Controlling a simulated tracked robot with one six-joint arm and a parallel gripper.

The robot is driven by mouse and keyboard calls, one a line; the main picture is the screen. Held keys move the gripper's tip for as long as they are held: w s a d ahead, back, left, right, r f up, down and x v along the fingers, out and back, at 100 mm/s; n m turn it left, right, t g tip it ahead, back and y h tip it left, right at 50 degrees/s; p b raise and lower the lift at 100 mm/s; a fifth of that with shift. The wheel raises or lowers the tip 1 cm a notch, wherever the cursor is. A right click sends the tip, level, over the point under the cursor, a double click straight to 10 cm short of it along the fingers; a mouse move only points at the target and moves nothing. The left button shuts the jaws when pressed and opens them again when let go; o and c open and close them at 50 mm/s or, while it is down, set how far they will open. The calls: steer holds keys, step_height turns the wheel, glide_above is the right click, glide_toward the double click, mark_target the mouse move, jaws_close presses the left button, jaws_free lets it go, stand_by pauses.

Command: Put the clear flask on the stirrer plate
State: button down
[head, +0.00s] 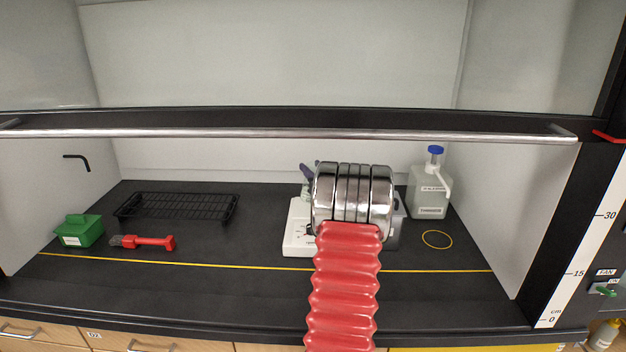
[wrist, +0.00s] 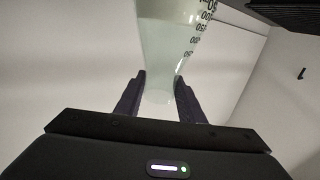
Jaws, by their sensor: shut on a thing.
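In the wrist view the clear flask (wrist: 165,50), with dark graduation marks down one side, stands between the two dark fingers of my gripper (wrist: 160,98). The fingers are shut on its narrower part; its wide part runs out of the top of the picture. In the head view a white device (head: 298,240), which looks like the stirrer plate, sits on the black bench, its right part hidden behind my arm. Small dark purple shapes show just above it, left of my arm; I cannot tell the flask clearly there.
A black wire rack (head: 180,207), a green box (head: 78,232) and a red-handled tool (head: 150,242) lie to the left. A white jug (head: 428,190) with a blue cap and a yellow ring (head: 437,239) are at right. A sash bar (head: 290,134) crosses above the bench.

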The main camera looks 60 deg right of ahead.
steer(key=shift+f, duration=1.85)
steer(key=shift+f, duration=0.15)
steer(key=c, duration=1.2)
jaws_free()
steer(key=shift+s+a, duration=0.1)
steer(key=shift+s, duration=0.1)
steer(key=v, duration=1.1)
steer(key=shift+s+a, duration=0.15)
steer(key=shift+s, duration=0.1)
